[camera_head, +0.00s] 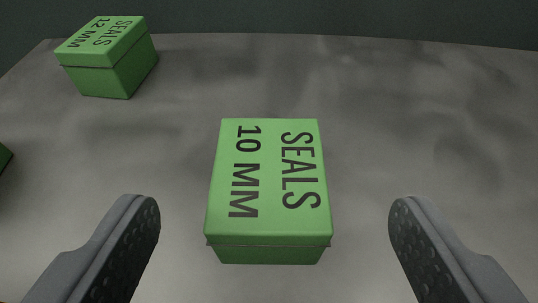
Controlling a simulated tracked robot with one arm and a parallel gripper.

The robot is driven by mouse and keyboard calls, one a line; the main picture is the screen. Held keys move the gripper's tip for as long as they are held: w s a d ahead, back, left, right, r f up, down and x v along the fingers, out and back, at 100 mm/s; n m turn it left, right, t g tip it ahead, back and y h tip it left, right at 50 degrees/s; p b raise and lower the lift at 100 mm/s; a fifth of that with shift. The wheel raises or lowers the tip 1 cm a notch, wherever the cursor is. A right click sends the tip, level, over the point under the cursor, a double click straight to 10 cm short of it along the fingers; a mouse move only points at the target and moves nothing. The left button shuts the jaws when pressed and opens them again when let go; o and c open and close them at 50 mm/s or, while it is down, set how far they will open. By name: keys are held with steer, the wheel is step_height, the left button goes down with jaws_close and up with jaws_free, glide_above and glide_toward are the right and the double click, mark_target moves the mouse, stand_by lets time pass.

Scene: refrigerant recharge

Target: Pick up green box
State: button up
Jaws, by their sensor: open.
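A green box (268,185) marked "SEALS 10 MM" lies on the grey surface in the middle of the view, its lettering turned sideways. A second green box (108,55) marked "SEALS 12 MM" sits farther back at the upper left. My gripper (274,212) is open and empty. Its two dark ribbed fingers show at the lower left and lower right, with the 10 MM box between them in the picture. There is a gap on both sides and neither finger appears to touch the box. The height of the fingers over the surface is hard to tell.
A dark green corner of another object (4,157) is cut off at the left edge. The grey surface (420,120) is clear to the right and behind the 10 MM box. Its far edge runs along the top, with a dark background beyond.

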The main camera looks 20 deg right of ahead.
mark_target(268, 168)
steer(key=shift+f+x, duration=0.2)
steer(key=shift+x, duration=2.65)
steer(key=shift+a, duration=0.1)
steer(key=c, duration=1)
